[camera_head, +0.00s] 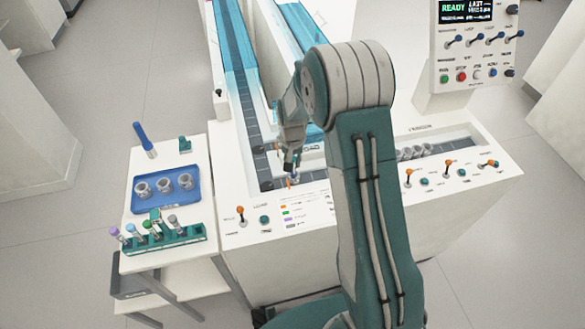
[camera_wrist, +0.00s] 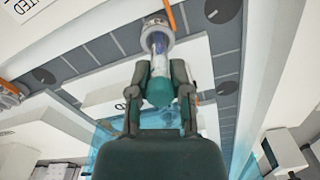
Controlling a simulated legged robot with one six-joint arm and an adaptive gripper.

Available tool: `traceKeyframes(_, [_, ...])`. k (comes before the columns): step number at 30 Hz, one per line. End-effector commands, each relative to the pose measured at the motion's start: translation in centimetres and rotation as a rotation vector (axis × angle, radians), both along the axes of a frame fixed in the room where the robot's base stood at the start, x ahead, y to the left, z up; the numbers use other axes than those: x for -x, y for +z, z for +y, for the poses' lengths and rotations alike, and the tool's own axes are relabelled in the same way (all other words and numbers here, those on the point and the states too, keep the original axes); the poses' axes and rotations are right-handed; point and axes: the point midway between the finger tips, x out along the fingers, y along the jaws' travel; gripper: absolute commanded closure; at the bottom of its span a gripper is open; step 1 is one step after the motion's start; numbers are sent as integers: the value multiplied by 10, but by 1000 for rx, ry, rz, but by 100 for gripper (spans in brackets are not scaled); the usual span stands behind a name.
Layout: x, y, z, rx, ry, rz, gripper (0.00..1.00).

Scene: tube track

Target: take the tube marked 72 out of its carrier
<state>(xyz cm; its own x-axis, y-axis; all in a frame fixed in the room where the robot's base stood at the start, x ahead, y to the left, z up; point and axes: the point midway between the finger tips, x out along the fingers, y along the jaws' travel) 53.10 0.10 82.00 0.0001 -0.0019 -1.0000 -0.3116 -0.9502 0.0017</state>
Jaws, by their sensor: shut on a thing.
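My gripper (camera_wrist: 161,88) is shut on a capped tube (camera_wrist: 159,64), with one finger on each side of its teal cap. The tube is clear with a pale label and something blue at its far end. No number on it is legible. The far end of the tube lines up with the round grey mouth of a carrier (camera_wrist: 150,27) on the track. I cannot tell whether that end is inside the mouth or just clear of it. In the head view my gripper (camera_head: 290,163) points down over the near end of the track, and the tube is mostly hidden.
A dark segmented track (camera_head: 246,110) runs between white panels. At left, a white side table holds a blue tray (camera_head: 143,205) with grey carriers and a green rack (camera_head: 190,234) with several capped tubes. Toggle switches (camera_head: 408,172) stand along the front panel. More carriers (camera_head: 417,152) sit at right.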

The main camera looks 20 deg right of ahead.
Motion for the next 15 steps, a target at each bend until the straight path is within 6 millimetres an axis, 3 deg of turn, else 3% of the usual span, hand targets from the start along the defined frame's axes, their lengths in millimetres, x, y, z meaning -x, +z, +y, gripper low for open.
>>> traceKeyframes(8, [0, 2, 0, -1, 0, 1, 99])
traceKeyframes(15, [0, 29, 0, 0, 0, -3, 99])
